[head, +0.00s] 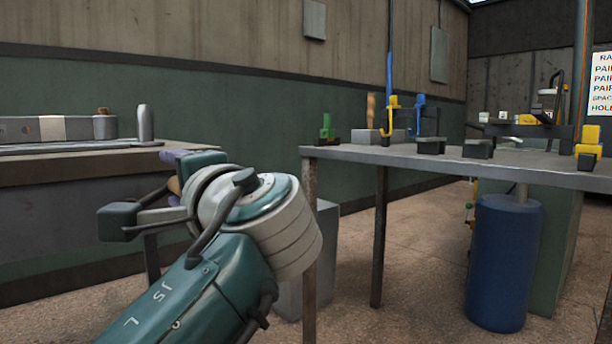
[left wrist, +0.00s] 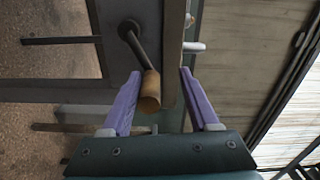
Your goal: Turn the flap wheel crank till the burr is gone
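My left gripper (left wrist: 160,73) is open, its two purple fingers spread. In the left wrist view a crank with a tan wooden handle (left wrist: 150,92) and a dark arm stands between the fingers, closer to the left one. I cannot tell whether it touches. In the head view my left gripper (head: 178,165) is mostly hidden behind my own teal wrist, at the near edge of the left bench (head: 60,165). A brownish bit of the handle (head: 174,185) seems to show there. I cannot make out the flap wheel or a burr. My right gripper is not in view.
A long grey metal piece (head: 50,128) and an upright rounded post (head: 144,122) are on the left bench. A second table (head: 400,163) at the right bears several small coloured fixtures. A blue cylinder (head: 503,262) hangs or stands below it. Floor shows between the benches.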

